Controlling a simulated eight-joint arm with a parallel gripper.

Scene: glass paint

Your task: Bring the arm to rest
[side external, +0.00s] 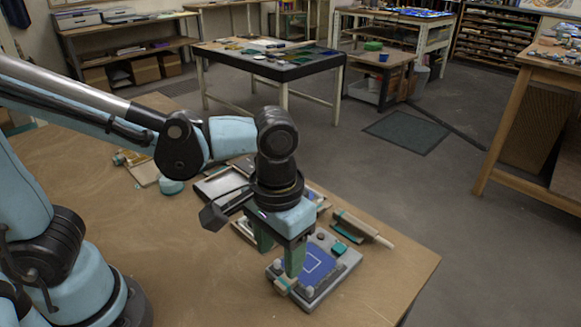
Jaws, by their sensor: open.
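My gripper (279,262) points down over the front right part of the wooden table (398,287). Its two green fingers are apart. One finger is low over the near left edge of a grey tray with a blue panel (318,261). The panel carries a pale square outline. My gripper and wrist hide part of what lies behind them.
A wooden-handled tool (364,229) and a teal block (340,248) are right of my gripper. A framed tray (222,184) and a teal round thing (171,186) lie behind. The table's right edge is near the tray. The left middle of the table is bare.

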